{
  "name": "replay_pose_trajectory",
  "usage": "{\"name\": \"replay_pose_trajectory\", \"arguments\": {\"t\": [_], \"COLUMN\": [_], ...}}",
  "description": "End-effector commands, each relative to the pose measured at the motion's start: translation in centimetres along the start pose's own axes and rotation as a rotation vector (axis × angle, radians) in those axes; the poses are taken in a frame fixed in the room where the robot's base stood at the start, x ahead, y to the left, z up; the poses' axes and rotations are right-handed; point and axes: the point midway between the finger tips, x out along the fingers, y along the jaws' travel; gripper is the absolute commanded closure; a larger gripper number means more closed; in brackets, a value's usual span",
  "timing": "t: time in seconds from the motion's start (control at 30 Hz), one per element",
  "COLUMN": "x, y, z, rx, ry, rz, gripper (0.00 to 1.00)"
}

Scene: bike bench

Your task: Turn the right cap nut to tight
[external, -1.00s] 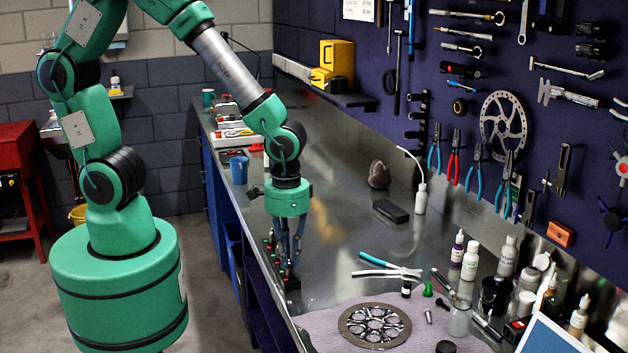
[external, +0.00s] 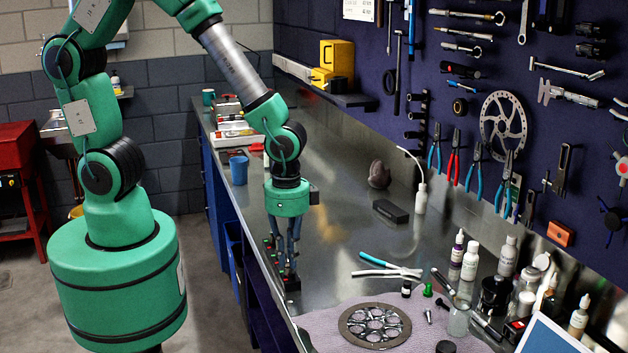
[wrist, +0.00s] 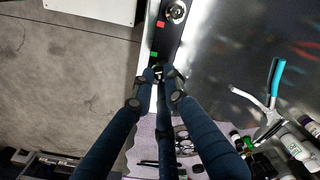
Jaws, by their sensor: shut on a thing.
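A narrow dark block (wrist: 165,42) lies along the bench's edge and carries cap nuts, with red and green marks beside them. It also shows below my gripper in the external view (external: 291,283). One silver cap nut (wrist: 176,11) stands free near the top of the wrist view. My gripper (wrist: 160,76) points down with its fingertips closed around the other one, the right cap nut (wrist: 159,70), which is mostly hidden by the fingers. In the external view my gripper (external: 289,268) is low over the near part of the block. The nut's tightness cannot be read.
A pinkish mat (external: 315,325) with a round metal disc (external: 375,326) lies nearer the camera. Pliers (external: 388,268) and several bottles (external: 470,258) stand or lie to the right. The metal bench top between the block and the grey-black brick (external: 390,211) is clear.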

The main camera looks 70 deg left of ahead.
Motion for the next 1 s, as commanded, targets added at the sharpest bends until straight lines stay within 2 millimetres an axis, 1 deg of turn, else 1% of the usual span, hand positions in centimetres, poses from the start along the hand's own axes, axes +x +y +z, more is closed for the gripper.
{"name": "replay_pose_trajectory", "arguments": {"t": [0.2,0.4,0.9,0.93,1.0], "x": [-0.07,-0.02,0.02,0.02,0.02], "y": [0.01,0.0,0.0,0.0,0.0], "z": [0.04,0.03,0.02,0.02,0.02], "rx": [0.151,0.233,0.262,0.262,0.262], "ry": [-0.001,0.0,0.0,0.0,0.0], "rz": [0.0,0.0,0.0,0.0,0.0], "gripper": [1.0,1.0,1.0,0.85,0.71]}}
